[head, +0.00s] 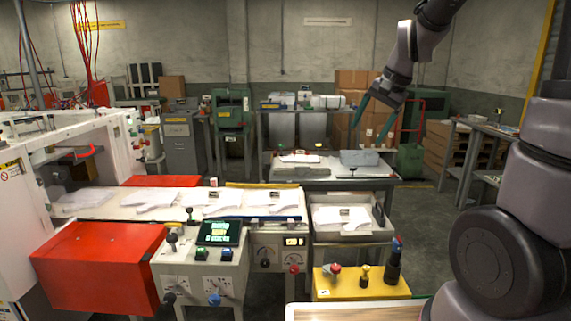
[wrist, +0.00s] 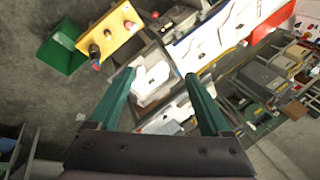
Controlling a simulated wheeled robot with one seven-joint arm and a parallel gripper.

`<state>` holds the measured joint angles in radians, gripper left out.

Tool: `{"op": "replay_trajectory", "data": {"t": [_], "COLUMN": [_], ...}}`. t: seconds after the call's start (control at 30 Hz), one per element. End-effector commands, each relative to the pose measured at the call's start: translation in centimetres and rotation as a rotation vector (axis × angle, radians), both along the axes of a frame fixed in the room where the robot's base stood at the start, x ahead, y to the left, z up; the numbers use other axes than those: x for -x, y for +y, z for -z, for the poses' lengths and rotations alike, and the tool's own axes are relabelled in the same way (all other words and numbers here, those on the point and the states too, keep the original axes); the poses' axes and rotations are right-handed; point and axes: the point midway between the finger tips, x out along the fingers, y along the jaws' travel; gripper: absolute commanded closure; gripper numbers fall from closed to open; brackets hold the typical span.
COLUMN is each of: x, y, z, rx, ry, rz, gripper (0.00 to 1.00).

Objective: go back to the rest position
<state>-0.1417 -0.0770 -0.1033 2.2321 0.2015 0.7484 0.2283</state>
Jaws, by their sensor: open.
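My gripper (head: 374,118) is raised in the upper right of the head view, with its two green fingers spread and nothing between them. It hangs in the air in front of the back table and the stacked cardboard boxes. In the wrist view my gripper (wrist: 160,82) also shows open and empty, with the floor, a tray and machine tops far below. White film gloves (head: 215,203) lie flat on the machine bed. Another white glove (head: 343,217) lies in the grey tray (head: 350,236) to the right of the bed.
A yellow control box (head: 345,288) with knobs stands in front of the tray. A control panel with a screen (head: 220,232) and a red guard (head: 95,262) are at left. The back table (head: 330,183) holds a grey bin (head: 360,158).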

Motion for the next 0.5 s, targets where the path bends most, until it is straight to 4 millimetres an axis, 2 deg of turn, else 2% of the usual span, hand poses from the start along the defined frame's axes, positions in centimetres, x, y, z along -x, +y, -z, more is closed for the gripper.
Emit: {"op": "replay_trajectory", "data": {"t": [0.03, 0.2, 0.4, 0.5], "x": [1.8, 7.8, 14.2, 16.3], "y": [-0.4, -1.5, -2.5, -2.8], "z": [-1.8, -5.8, -7.9, -8.2], "rx": [0.008, 0.062, 0.145, 0.181], "ry": [-0.039, -0.144, -0.249, -0.282], "rz": [-0.021, -0.101, -0.173, -0.196], "gripper": [0.18, 0.18, 0.18, 0.18]}}
